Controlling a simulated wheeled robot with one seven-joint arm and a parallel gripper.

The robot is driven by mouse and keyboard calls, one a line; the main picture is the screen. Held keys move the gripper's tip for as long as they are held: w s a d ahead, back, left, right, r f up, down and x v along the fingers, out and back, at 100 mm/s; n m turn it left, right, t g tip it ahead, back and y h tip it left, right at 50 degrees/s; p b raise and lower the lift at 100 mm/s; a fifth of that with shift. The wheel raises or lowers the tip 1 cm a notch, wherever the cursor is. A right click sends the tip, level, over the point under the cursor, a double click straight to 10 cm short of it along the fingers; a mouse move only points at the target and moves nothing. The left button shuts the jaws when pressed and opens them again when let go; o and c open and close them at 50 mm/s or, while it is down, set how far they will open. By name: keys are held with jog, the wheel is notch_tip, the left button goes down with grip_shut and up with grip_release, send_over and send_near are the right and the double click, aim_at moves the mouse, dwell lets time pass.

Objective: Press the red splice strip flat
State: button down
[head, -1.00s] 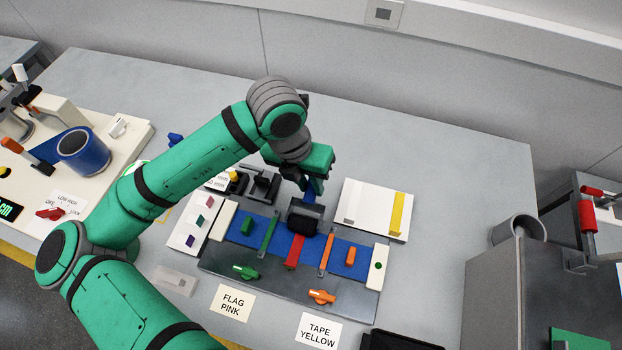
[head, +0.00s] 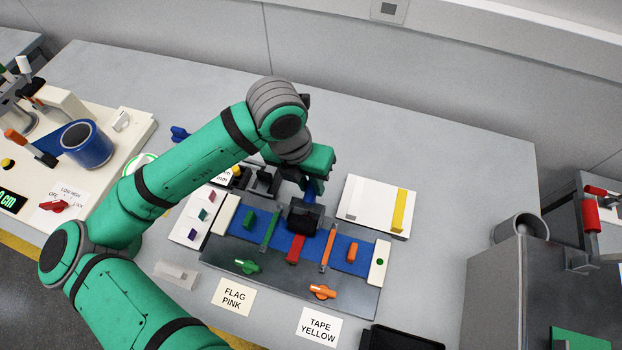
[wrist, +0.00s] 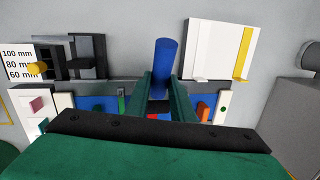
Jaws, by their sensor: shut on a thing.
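The red splice strip (head: 296,248) lies across the blue web on the grey splicing board, between the green strip (head: 271,230) and the orange strip (head: 328,248). Its front part shows; its rear part is hidden by the black roller (head: 304,216). My gripper (head: 314,186) is above the rear of the board, shut on the roller's blue handle (wrist: 163,65), which stands between the fingers in the wrist view. A small bit of red shows (wrist: 153,116) between the fingers there. I cannot tell whether the roller is touching the strip.
Green (head: 247,266) and orange (head: 321,291) knobs stand at the board's front. A white panel with a yellow strip (head: 398,210) lies behind right. Black holders (head: 262,182) stand behind left. A grey cup (head: 521,229) is at the right.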

jog(key=shift+s+a+r, duration=0.1)
jog(key=shift+s+a, duration=0.15)
jog(key=shift+s, duration=0.35)
dwell(0.5)
jog(key=shift+s+a, duration=0.1)
jog(key=shift+s, duration=0.45)
dwell(0.4)
jog(key=shift+s+a, duration=0.3)
jog(key=shift+s, duration=0.55)
jog(key=shift+s+a, duration=0.25)
jog(key=shift+s, duration=0.6)
dwell(0.7)
notch_tip(320, 180, up, 8)
jog(key=w, duration=0.2)
jog(key=shift+d, duration=0.3)
dwell(0.8)
jog(key=shift+s+a+f, duration=0.1)
jog(key=shift+s+f, duration=0.2)
jog(key=shift+f, duration=0.9)
jog(key=shift+s+a+f, duration=0.1)
jog(key=shift+s+f, duration=0.2)
jog(key=shift+f, duration=0.95)
jog(key=shift+s+a+f, duration=0.1)
jog(key=shift+s+f, duration=0.2)
jog(key=shift+f, duration=0.9)
jog(key=shift+r, duration=0.15)
